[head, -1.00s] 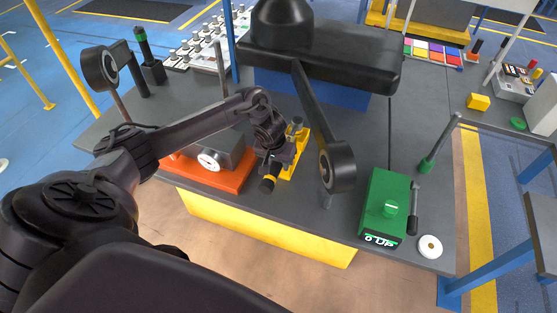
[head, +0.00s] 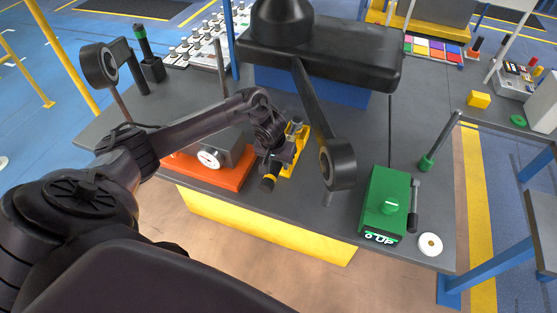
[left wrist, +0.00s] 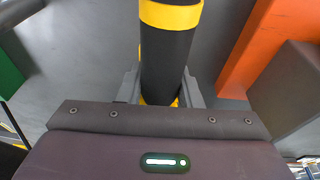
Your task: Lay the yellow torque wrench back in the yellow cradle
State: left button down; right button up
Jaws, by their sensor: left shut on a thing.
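The yellow torque wrench (head: 268,183) has a black handle with a yellow band. In the head view its handle end points to the front edge of the grey bench, below my left gripper (head: 275,157). In the left wrist view the handle (left wrist: 167,55) runs between the two grey fingers of my left gripper (left wrist: 160,92), which is shut on it. The yellow cradle (head: 297,146) is on the bench right beside and under the gripper, partly hidden by it. I cannot tell whether the wrench touches the cradle. My right gripper is not in view.
An orange base with a grey block and dial (head: 209,158) is close left of the gripper. A black hanging arm with a round end (head: 338,164) is close on the right. A green box (head: 386,203) stands at the front right. Bench between is clear.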

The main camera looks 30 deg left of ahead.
pick_arm(q)
jog(key=shift+x, duration=0.85)
jog(key=c, duration=1.1)
grip_release()
jog(key=shift+s, duration=0.2)
jog(key=shift+o, duration=0.8)
jog(key=p+v, duration=0.3)
jog(key=w+p+v, duration=0.1)
jog(key=p+v, duration=0.2)
jog(key=shift+w+r+p, duration=0.1)
jog(key=shift+w+p, duration=0.05)
jog(key=shift+p, duration=0.2)
